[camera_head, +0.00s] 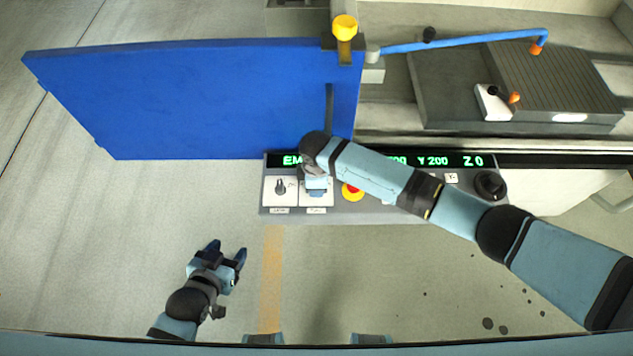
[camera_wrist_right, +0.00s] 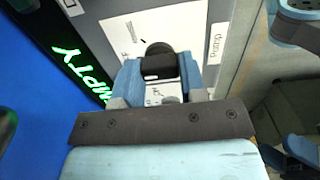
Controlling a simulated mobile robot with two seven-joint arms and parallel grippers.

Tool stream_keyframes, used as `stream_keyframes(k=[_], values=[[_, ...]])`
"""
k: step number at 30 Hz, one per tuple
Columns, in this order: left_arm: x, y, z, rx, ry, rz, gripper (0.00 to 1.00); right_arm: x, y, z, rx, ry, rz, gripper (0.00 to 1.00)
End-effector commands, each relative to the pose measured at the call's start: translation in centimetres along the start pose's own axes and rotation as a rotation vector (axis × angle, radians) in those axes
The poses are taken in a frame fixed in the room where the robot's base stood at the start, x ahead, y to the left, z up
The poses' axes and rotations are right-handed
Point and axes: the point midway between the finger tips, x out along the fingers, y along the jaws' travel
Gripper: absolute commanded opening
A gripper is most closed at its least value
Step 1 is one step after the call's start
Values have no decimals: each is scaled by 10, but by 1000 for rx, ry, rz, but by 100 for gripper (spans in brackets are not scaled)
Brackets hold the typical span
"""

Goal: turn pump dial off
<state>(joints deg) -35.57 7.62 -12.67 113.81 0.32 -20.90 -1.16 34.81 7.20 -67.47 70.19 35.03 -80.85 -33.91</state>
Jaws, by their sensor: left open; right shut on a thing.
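The pump dial (camera_wrist_right: 158,66) is a dark knob on a white plate (camera_wrist_right: 128,38) labelled "Pump" in the right wrist view. My right gripper (camera_wrist_right: 160,72) is shut on the dial, one blue finger on each side. In the head view my right gripper (camera_head: 316,186) is over the second plate from the left of the grey control panel (camera_head: 340,214), and my wrist hides the dial. My left gripper (camera_head: 226,250) is open and empty, low over the floor, apart from the panel.
Another dial (camera_head: 280,187) sits just left of the pump plate. A red emergency button (camera_head: 353,191) is to the right, partly behind my arm. A black knob (camera_head: 490,185) is at the panel's right end. A blue door (camera_head: 200,100) stands behind on the left.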

Motion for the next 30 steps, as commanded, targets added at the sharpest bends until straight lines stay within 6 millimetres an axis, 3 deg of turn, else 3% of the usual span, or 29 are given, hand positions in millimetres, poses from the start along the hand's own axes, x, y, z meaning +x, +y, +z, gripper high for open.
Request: stream_keyframes(k=[3,4,7,16,20,30], values=[[0,0,0,0,0,0,59,-1,0,-1,0,3,2,15],[0,0,0,0,0,0,59,-1,0,-1,0,3,2,40],[0,0,0,0,0,1,59,-1,0,-1,0,3,1,64],[0,0,0,-1,0,1,59,-1,0,0,1,1,1,64],[0,0,0,-1,0,1,59,-12,1,-1,0,3,2,64],[4,1,6,-2,-1,2,59,-84,0,-1,-2,4,4,64]])
